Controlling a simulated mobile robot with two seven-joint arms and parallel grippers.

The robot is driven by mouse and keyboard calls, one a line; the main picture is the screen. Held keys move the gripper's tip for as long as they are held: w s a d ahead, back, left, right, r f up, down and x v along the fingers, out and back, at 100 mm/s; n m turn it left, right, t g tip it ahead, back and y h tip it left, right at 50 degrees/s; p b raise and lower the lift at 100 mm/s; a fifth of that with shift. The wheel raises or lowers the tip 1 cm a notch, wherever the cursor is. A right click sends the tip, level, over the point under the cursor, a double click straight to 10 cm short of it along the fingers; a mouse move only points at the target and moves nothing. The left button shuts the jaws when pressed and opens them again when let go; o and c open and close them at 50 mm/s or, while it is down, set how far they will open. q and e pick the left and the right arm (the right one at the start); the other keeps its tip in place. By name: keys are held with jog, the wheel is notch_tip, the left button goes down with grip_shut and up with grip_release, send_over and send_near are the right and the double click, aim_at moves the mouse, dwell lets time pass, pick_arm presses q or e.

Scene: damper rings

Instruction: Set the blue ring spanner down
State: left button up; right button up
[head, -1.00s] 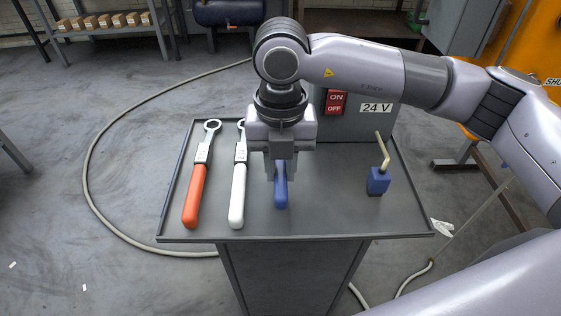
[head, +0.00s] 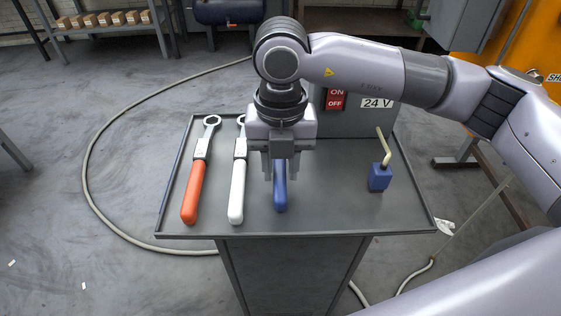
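The blue ring spanner (head: 280,196) lies on the grey tray top (head: 330,215), to the right of the two other spanners. Only its blue handle shows; its ring end is hidden behind my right gripper. My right gripper (head: 280,172) points down right over the handle. Its two fingers stand apart, one on each side of the handle, so it looks open. I cannot tell how far the fingertips are above the tray. My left gripper is not in view.
A red-orange spanner (head: 194,194) and a white spanner (head: 237,194) lie side by side on the left. A blue block with a bent tan rod (head: 379,178) stands on the right. A grey box with an on/off switch (head: 365,121) stands at the back.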

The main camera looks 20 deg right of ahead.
jog(key=o, duration=0.6)
jog(key=shift+c, duration=0.2)
notch_tip(320, 180, up, 7)
jog(key=shift+r, duration=0.1)
dwell(0.6)
